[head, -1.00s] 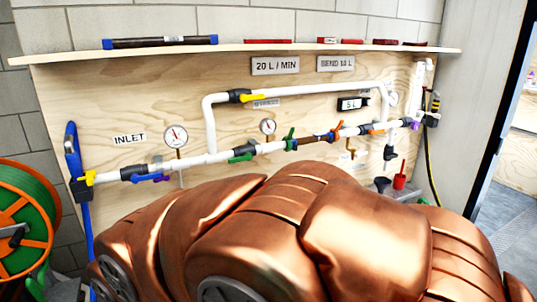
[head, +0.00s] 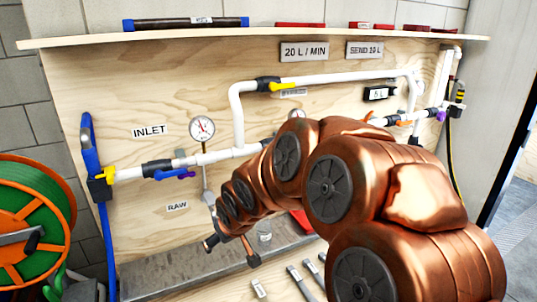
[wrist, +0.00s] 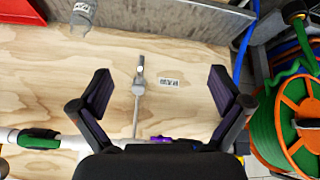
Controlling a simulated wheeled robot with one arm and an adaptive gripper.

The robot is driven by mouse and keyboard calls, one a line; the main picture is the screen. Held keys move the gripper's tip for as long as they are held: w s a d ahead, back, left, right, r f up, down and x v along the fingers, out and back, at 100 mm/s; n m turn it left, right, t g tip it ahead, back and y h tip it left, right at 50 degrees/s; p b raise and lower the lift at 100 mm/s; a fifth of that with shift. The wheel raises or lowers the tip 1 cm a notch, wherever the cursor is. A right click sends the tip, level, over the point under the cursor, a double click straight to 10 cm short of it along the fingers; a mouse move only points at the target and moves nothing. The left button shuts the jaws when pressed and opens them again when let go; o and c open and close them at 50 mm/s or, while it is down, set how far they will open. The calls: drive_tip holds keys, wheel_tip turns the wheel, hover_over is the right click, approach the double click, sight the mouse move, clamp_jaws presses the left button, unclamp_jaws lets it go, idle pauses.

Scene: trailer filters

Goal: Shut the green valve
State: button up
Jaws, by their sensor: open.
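The green valve handle (wrist: 38,139) shows at the lower left of the wrist view, on the white pipe (wrist: 12,137). It lies outside my gripper, left of the left finger. In the head view my copper arm covers that stretch of pipe, so the green handle is hidden there. My gripper (wrist: 160,92) is open and empty, its two dark fingers spread wide. A thin grey tap stem (wrist: 138,90) and the RAW label (wrist: 169,82) appear between the fingers, against the plywood.
A blue-purple handle (head: 175,173) and a yellow handle (head: 104,174) sit on the inlet pipe at left. A gauge (head: 202,128) stands above it. A hose reel (head: 30,230) is at far left. A clear jar (wrist: 82,14) and loose tools (head: 300,283) are near the ledge.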

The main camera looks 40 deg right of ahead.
drive_tip(key=w+d+r+m+t+h, duration=0.1)
drive_tip(key=w+d+r+t, duration=0.2)
drive_tip(key=d, duration=0.6)
drive_tip(key=w+d+r+m+t+h, duration=0.15)
drive_tip(key=d+r+t, duration=0.25)
drive_tip(key=d, duration=0.4)
drive_tip(key=w+d+r+t+h, duration=0.2)
drive_tip(key=d+r+t, duration=0.15)
drive_tip(key=d, duration=0.55)
drive_tip(key=shift+f+p+x, duration=0.15)
drive_tip(key=shift+p+x, duration=0.25)
drive_tip(key=shift+x, duration=1.4)
drive_tip(key=shift+f+p+x, duration=0.2)
drive_tip(key=shift+p+x, duration=0.15)
drive_tip(key=shift+x, duration=1.45)
drive_tip(key=shift+c, duration=0.4)
drive_tip(key=c, duration=1.3)
drive_tip(key=shift+f, duration=0.1)
